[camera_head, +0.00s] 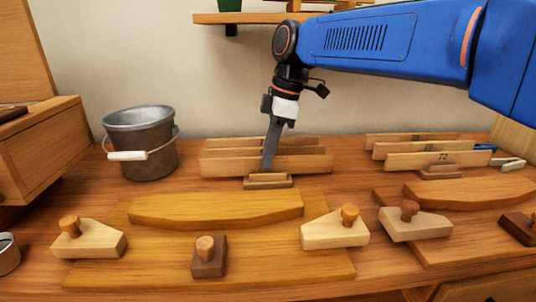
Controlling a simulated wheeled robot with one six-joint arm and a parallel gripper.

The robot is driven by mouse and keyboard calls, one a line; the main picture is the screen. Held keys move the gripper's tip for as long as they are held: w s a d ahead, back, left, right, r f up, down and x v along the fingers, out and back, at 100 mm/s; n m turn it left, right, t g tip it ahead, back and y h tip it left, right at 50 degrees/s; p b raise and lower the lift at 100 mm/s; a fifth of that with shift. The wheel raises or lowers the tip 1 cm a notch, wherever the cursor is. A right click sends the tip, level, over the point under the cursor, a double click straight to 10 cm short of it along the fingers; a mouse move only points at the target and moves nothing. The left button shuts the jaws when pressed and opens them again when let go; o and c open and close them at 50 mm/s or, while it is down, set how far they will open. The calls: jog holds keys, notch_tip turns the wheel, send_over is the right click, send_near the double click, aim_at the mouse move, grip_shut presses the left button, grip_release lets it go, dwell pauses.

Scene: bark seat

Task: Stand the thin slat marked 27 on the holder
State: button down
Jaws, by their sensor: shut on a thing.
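My gripper (268,168) points down, with its fingers closed at the middle of a long thin wooden slat (305,164). The fingers cover the middle of this slat's face, so I cannot read its number. The slat is on edge, running left to right. A small stepped wooden holder (268,181) is directly below and in front of its middle. I cannot tell whether the slat rests in the holder or hangs just above it.
Two similar slats (225,152) stand behind. Another set at right has a front slat marked 72 (443,160). A metal bucket (140,143) stands at left. Wooden blocks with knobs (338,229) and a curved board (215,208) lie in front. A shelf (255,18) is above.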

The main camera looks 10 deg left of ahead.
jog(key=shift+f, duration=0.25)
jog(key=c, duration=1.8)
grip_release()
jog(key=shift+r, duration=5.5)
